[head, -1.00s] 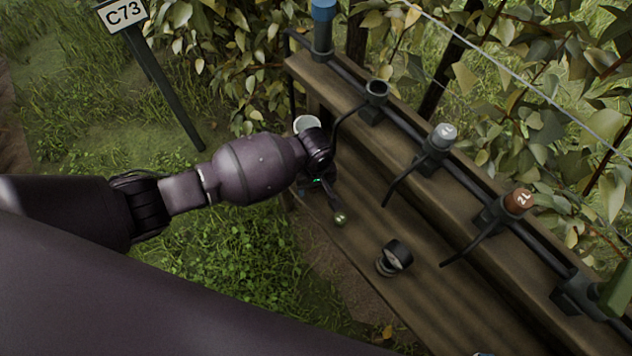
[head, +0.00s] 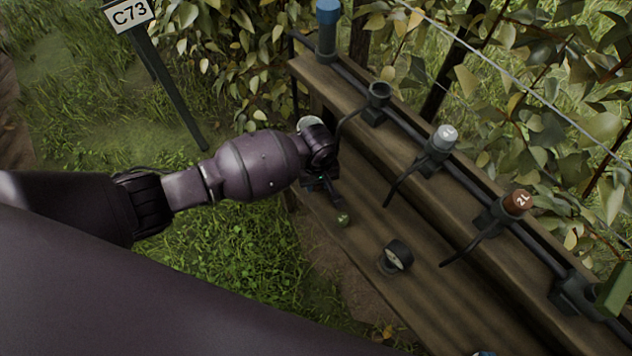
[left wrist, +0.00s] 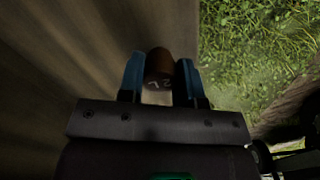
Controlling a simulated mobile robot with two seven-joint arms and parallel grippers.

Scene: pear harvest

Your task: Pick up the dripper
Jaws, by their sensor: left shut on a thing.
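My left gripper (head: 334,196) is low over the lower wooden shelf, near its left edge, in the head view. In the left wrist view its blue fingers (left wrist: 160,82) are shut on a brown, round dripper (left wrist: 159,64) with pale markings on its near end. The dripper looks like the brown dripper marked 2L (head: 517,201) on the black pipe. A small green round thing (head: 343,220) shows just beyond the fingertips in the head view; I cannot tell whether it is part of the held piece. My right gripper is not in view.
A dial gauge (head: 397,256) stands on the lower shelf (head: 375,215). The black pipe (head: 472,170) above carries a grey-capped dripper (head: 444,138), an empty holder (head: 377,98) and a blue-topped piece (head: 327,30). A pale round rim (head: 311,123) shows behind my wrist.

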